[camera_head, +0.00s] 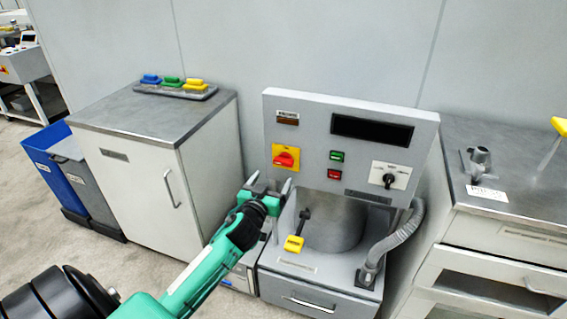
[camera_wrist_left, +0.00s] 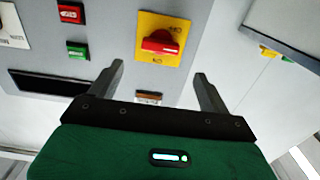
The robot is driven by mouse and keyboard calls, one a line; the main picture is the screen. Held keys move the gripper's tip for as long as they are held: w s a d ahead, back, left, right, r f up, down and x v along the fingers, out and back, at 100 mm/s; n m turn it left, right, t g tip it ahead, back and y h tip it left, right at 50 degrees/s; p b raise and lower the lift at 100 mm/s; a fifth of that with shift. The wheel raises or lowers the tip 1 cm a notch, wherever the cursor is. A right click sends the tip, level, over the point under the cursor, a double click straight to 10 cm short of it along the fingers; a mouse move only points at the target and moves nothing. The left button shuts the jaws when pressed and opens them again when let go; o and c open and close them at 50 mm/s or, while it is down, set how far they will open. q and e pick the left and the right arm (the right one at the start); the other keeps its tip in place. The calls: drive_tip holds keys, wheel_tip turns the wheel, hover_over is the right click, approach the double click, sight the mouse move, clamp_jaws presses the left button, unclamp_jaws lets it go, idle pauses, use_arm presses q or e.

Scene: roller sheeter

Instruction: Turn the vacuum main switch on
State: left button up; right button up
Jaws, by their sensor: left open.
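The main switch is a red rotary handle on a yellow plate (camera_head: 285,157), at the left of the grey machine's upright panel. Its handle lies roughly crosswise. In the left wrist view, which shows the panel upside down, the switch (camera_wrist_left: 160,42) sits just beyond the fingertips, roughly centred between them. My left gripper (camera_head: 268,182) is open and empty, just below the switch in the head view; its two fingers (camera_wrist_left: 158,72) stand apart with no visible contact with the handle. My right gripper is not in view.
The panel also has a green button (camera_head: 337,156), a red button (camera_head: 335,174) and a black knob (camera_head: 389,180). A cabinet (camera_head: 140,170) stands left; a counter (camera_head: 510,150) stands right.

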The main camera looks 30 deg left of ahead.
sight(282, 163)
use_arm(q)
drive_tip(key=x, duration=0.9)
drive_tip(key=shift+p, duration=0.35)
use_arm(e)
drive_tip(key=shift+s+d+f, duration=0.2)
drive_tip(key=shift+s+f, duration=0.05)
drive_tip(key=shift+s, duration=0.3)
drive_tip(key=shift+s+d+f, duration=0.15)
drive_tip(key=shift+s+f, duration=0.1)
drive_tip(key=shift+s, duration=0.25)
use_arm(q)
drive_tip(key=c, duration=1)
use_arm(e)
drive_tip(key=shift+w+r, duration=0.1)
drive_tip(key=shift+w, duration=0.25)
